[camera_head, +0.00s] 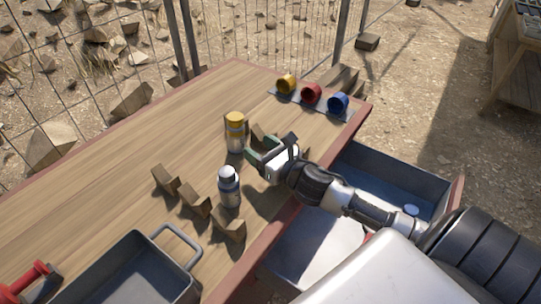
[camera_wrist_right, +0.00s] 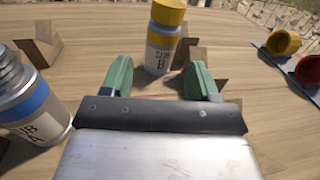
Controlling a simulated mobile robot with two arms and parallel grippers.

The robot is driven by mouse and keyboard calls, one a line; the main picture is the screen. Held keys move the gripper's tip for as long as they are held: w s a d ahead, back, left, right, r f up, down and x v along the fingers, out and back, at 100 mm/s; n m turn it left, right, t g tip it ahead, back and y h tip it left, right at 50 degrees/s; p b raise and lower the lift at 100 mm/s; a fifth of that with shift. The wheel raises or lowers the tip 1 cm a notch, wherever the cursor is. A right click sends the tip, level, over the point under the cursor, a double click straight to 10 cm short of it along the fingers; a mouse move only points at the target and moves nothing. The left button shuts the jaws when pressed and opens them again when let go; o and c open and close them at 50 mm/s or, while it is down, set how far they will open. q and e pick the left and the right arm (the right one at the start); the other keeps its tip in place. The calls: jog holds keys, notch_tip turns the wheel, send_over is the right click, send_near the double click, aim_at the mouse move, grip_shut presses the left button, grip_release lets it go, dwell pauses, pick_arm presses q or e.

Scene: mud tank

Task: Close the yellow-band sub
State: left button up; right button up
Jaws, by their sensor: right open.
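The yellow-band sub (camera_head: 235,132) stands upright on the wooden table, a pale cylinder with a yellow band and a yellow top. In the right wrist view the sub (camera_wrist_right: 161,52) stands just beyond the fingertips, roughly between them, with its label facing the camera. A yellow cup-shaped cap (camera_head: 286,84) lies on its side in a rack at the table's far right. My right gripper (camera_head: 256,152) is open and empty, to the right of the sub; its green fingers (camera_wrist_right: 160,78) are spread apart. My left gripper is not in view.
A blue-band sub (camera_head: 229,187) with bare threads stands nearer, left of my right gripper. Several wooden blocks (camera_head: 195,201) stand around it. A red cap (camera_head: 311,94) and blue cap (camera_head: 338,103) share the rack. A grey tray (camera_head: 180,262) sits at the front.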

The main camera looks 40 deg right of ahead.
jog(key=shift+s+d, duration=0.15)
jog(key=shift+s, duration=0.8)
jog(key=shift+s+d, duration=0.15)
jog(key=shift+s, duration=0.75)
